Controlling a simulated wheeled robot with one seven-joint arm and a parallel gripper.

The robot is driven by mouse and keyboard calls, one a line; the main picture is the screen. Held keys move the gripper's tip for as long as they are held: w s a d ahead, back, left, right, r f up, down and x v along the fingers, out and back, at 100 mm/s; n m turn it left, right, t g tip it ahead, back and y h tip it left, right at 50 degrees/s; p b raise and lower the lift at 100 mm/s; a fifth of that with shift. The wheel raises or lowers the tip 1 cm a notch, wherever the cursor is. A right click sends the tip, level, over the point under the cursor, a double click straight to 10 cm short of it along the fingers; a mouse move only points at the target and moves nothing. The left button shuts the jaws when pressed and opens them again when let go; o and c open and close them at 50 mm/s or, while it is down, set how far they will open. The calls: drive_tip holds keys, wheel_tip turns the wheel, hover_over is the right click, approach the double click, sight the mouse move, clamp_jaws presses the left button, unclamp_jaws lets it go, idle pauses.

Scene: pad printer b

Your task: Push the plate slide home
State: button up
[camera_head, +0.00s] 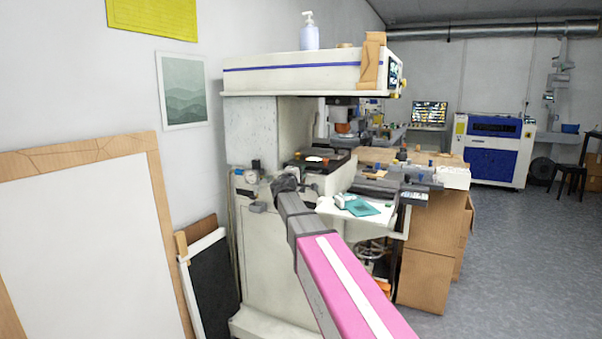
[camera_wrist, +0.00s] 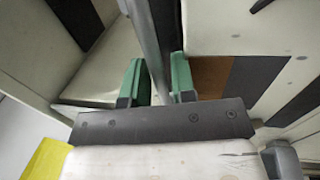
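The pad printer (camera_head: 285,80) is a tall cream machine with a blue stripe. A dark slide-like tray (camera_head: 300,163) with a small orange-and-white item on it sits in its opening; I take it to be the plate slide. How far in it sits I cannot tell. My arm reaches to the printer's front left, and its dark end (camera_head: 285,185) is below and left of the tray. In the wrist view my gripper (camera_wrist: 157,80) has two green fingers standing apart. A grey bar (camera_wrist: 147,40) shows between them; whether it touches them is unclear.
A gauge (camera_head: 250,177) is on the printer's left side. A white shelf (camera_head: 385,222) with a teal item juts out at the front right. Cardboard boxes (camera_head: 425,278) stand to the right. Framed boards (camera_head: 80,240) lean on the left wall. Open floor lies at the right.

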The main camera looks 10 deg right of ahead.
drive_tip(key=v, duration=1)
drive_tip(key=shift+s+a, duration=0.2)
drive_tip(key=shift+s, duration=0.05)
drive_tip(key=shift+f, duration=0.1)
drive_tip(key=s+d+f+m+g+y, duration=0.1)
drive_tip(key=s+d+f+m+g, duration=0.35)
drive_tip(key=f, duration=0.65)
drive_tip(key=s+d+f+m+g+y, duration=0.2)
drive_tip(key=s+d+f+g, duration=0.4)
drive_tip(key=f, duration=0.5)
drive_tip(key=s+a+f+m+g+y, duration=0.2)
drive_tip(key=s+f+g+y, duration=0.1)
drive_tip(key=s+f, duration=0.5)
drive_tip(key=s+a+f+m+g+y, duration=0.2)
drive_tip(key=s+f+y, duration=0.3)
drive_tip(key=s+f, duration=0.4)
drive_tip(key=s+a+g, duration=0.1)
drive_tip(key=s, duration=0.2)
drive_tip(key=shift+a+f+y, duration=0.25)
drive_tip(key=shift+f+y, duration=0.05)
drive_tip(key=shift+y, duration=0.1)
